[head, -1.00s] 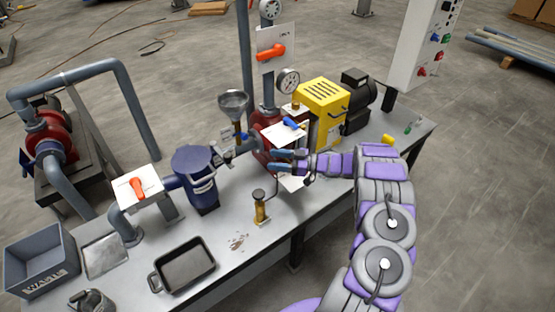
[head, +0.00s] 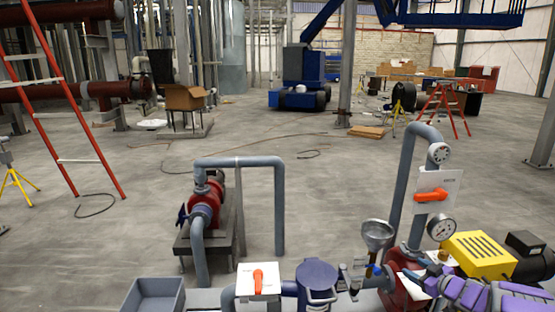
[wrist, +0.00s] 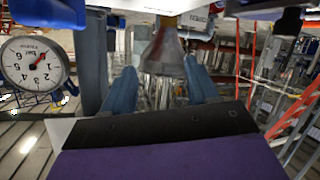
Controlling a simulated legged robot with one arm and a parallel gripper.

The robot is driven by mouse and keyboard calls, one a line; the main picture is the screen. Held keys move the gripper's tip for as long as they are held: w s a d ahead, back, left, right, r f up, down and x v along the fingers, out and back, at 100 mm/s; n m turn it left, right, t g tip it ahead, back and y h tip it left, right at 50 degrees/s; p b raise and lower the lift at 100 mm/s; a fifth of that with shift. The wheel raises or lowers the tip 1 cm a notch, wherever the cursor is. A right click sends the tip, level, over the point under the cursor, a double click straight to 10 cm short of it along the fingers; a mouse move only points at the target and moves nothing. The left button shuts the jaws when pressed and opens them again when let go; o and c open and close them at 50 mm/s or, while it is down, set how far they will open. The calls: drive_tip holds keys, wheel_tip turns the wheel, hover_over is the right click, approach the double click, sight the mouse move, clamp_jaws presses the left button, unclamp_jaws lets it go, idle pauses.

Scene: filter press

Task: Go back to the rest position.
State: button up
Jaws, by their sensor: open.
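My purple arm reaches in from the lower right of the head view. My gripper (head: 424,279) is close to the red pump body (head: 392,291) at the bench's right part, partly lost among the parts there. In the wrist view my gripper (wrist: 160,86) shows two blue-grey fingers spread apart, with nothing held between them. A metal funnel (wrist: 164,47) shows beyond the fingers, and I cannot tell how far off it is. A round pressure gauge (wrist: 34,65) is at the left of that view.
Close around my gripper are the funnel (head: 377,233), the upright pipe with an orange-handled valve (head: 431,195), a lower gauge (head: 441,228) and the yellow motor guard (head: 480,253). A waste bin (head: 153,294) is at lower left. Open floor lies behind the bench.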

drive_tip(key=s+a+r+m+g+h, duration=0.1)
drive_tip(key=s+r+m+g+h, duration=0.15)
drive_tip(key=s+r+h, duration=0.35)
drive_tip(key=s+a+r+m+g+h, duration=0.15)
drive_tip(key=s+r+m+h, duration=0.25)
drive_tip(key=r, duration=0.5)
drive_tip(key=s+a+f+g+y, duration=0.1)
drive_tip(key=s+a+g+y, duration=0.1)
drive_tip(key=s+a, duration=0.7)
drive_tip(key=s+a+f+g+y, duration=0.1)
drive_tip(key=s+a+g, duration=0.4)
drive_tip(key=s+a, duration=0.5)
drive_tip(key=s+a+f+g+y, duration=0.2)
drive_tip(key=s+a, duration=0.8)
drive_tip(key=s, duration=1.3)
drive_tip(key=shift+a+f+g+y, duration=0.2)
drive_tip(key=shift+f+g+y, duration=0.15)
drive_tip(key=shift+g, duration=0.85)
